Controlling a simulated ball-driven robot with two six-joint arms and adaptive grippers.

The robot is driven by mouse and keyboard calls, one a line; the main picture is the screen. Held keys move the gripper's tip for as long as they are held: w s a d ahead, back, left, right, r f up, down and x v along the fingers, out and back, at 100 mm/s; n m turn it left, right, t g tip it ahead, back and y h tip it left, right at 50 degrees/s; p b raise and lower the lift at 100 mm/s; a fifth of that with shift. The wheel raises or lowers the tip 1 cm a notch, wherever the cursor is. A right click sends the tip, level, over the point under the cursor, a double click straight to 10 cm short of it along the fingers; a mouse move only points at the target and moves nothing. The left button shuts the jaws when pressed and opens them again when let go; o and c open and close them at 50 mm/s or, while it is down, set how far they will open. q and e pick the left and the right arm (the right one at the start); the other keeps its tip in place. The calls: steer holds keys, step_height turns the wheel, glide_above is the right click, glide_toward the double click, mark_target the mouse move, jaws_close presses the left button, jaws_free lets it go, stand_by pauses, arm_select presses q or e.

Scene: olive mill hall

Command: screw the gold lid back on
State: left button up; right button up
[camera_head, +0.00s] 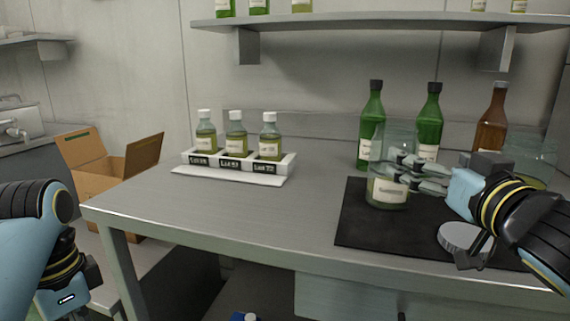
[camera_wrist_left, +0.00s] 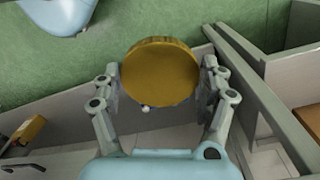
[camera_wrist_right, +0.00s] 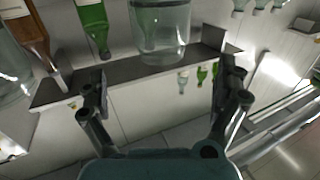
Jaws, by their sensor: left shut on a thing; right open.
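The gold lid (camera_wrist_left: 160,73) is held between the fingers of my left gripper (camera_wrist_left: 160,88), its round flat face toward the left wrist camera. In the head view my left arm is at the lower left; the lid does not show there. A clear glass jar (camera_head: 388,190) with a pale label stands upright on a black mat (camera_head: 358,228), with no lid visible on it. My right gripper (camera_head: 405,170) is open at the jar's right side, its fingertips overlapping the jar in view. In the right wrist view the jar (camera_wrist_right: 160,30) appears ahead, between the open fingers; contact is unclear.
A silver lid (camera_head: 462,236) lies on the mat, below my right wrist. Another glass jar (camera_head: 540,160) stands at the right. Green bottles (camera_head: 428,125) and a brown bottle (camera_head: 492,120) stand behind. A white rack (camera_head: 225,166) holds small bottles. The table's left front is clear.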

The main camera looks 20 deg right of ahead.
mark_target(407, 149)
steer(key=w, duration=0.4)
steer(key=w+d, duration=0.1)
steer(key=w, duration=0.1)
steer(key=shift+w+f, duration=0.1)
steer(key=shift+w, duration=0.3)
steer(key=w, duration=0.3)
steer(key=w+f, duration=0.1)
steer(key=w, duration=0.1)
steer(key=shift+d, duration=0.35)
steer(key=shift+w+r, duration=0.1)
steer(key=c, duration=1.6)
